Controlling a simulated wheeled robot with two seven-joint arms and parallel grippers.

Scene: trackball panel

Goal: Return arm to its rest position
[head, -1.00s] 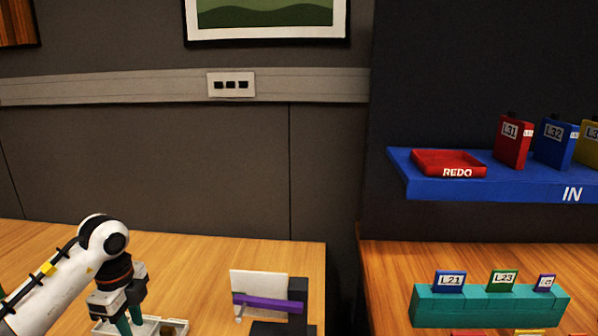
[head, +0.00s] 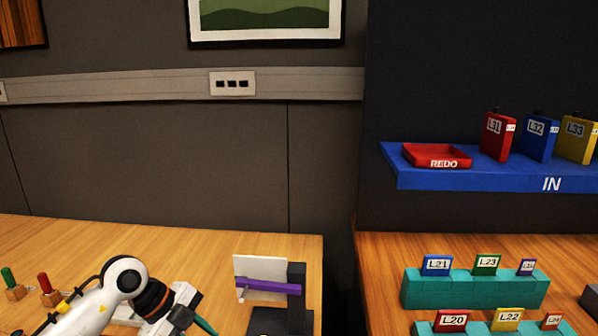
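My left arm (head: 93,308) comes in from the lower left, white with a dark wrist. Its gripper (head: 196,327) is low over the left wooden table and tilted toward the lower right. One teal finger shows, and the bottom edge of the picture cuts the rest off, so its opening and anything between the fingers are hidden. My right gripper is not in view.
A stand with a white plate and purple bar (head: 268,286) is right of the gripper. Green (head: 8,277) and red (head: 44,283) pegs stand at left. A gap separates the tables. Teal racks (head: 475,289) hold labelled blocks, below a blue shelf (head: 480,176) with a red REDO tray (head: 436,156).

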